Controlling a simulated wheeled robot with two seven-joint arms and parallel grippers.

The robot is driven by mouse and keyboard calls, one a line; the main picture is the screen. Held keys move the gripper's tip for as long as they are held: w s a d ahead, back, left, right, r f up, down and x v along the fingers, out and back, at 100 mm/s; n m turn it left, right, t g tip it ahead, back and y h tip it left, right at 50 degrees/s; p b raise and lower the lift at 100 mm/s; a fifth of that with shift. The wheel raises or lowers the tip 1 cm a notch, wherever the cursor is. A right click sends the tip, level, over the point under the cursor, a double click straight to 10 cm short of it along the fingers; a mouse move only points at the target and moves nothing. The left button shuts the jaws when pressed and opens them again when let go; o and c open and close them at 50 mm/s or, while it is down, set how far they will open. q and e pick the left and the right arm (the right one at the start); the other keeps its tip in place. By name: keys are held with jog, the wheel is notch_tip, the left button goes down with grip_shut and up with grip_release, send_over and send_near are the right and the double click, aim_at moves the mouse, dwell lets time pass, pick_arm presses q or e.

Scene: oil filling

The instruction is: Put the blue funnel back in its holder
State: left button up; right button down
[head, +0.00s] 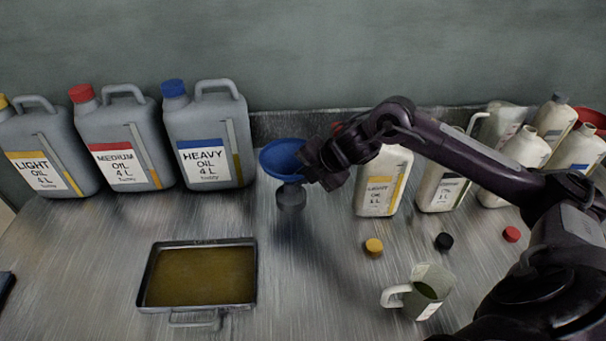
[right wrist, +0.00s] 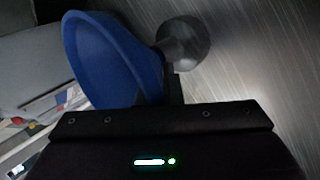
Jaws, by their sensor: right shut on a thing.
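The blue funnel (head: 283,156) is at the middle of the table, wide mouth up and slightly tilted. My right gripper (head: 306,172) is shut on it at its right side. The grey holder (head: 291,198) is directly below the funnel. In the right wrist view, the blue funnel (right wrist: 112,58) narrows toward the round grey holder (right wrist: 183,43). The funnel's lower end meets or overlaps the holder there; I cannot tell how deep it sits. The right fingertips are mostly hidden. My left gripper is not in view.
Large oil jugs (head: 208,140) stand at the back left. A tray of oil (head: 251,275) lies in front. Small bottles (head: 383,180) stand right of the funnel, partly behind my right arm. A measuring jug (head: 393,297) and loose caps (head: 374,246) lie front right.

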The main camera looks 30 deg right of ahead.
jog(key=c, duration=1.5)
grip_release()
